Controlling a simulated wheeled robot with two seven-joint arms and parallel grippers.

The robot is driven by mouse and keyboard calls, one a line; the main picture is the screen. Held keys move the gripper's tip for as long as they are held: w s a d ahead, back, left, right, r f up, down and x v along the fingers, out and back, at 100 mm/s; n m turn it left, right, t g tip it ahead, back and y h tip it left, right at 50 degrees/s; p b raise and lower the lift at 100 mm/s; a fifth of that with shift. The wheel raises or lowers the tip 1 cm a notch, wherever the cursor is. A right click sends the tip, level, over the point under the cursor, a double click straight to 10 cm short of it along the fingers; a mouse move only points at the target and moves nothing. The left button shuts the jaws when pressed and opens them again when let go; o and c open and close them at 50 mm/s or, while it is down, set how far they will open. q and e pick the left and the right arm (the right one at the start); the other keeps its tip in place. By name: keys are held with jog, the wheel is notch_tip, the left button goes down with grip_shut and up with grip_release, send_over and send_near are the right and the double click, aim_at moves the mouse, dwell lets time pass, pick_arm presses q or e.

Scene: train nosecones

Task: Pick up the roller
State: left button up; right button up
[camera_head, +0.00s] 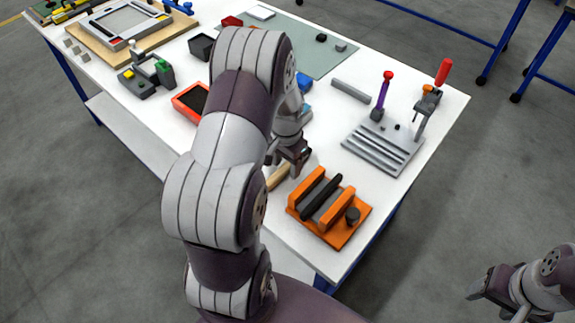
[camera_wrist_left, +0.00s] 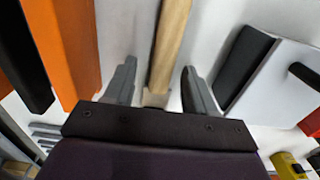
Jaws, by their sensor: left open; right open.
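A light wooden bar (camera_head: 278,178), which looks like the roller or its handle, lies on the white table to the left of an orange fixture. In the left wrist view the wooden bar (camera_wrist_left: 172,38) runs lengthwise between my two fingers, with gaps on both sides. My left gripper (camera_head: 292,167) is open just over the bar, and it shows in the wrist view too (camera_wrist_left: 159,66). In the head view my left arm and gripper hide part of the bar. My right gripper (camera_head: 480,286) is open and empty, beyond the table at the lower right.
The orange fixture (camera_head: 332,234) with black parts stands close to the right of my left gripper. A grey grooved block (camera_head: 382,148) with upright tools stands behind it. A red-rimmed black tray (camera_head: 188,100) is to the left. The table's front edge is near.

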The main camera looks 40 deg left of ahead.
pick_arm(q)
jog(key=shift+f, duration=0.3)
jog(key=shift+a, duration=0.15)
grip_shut()
jog(key=shift+r, duration=0.1)
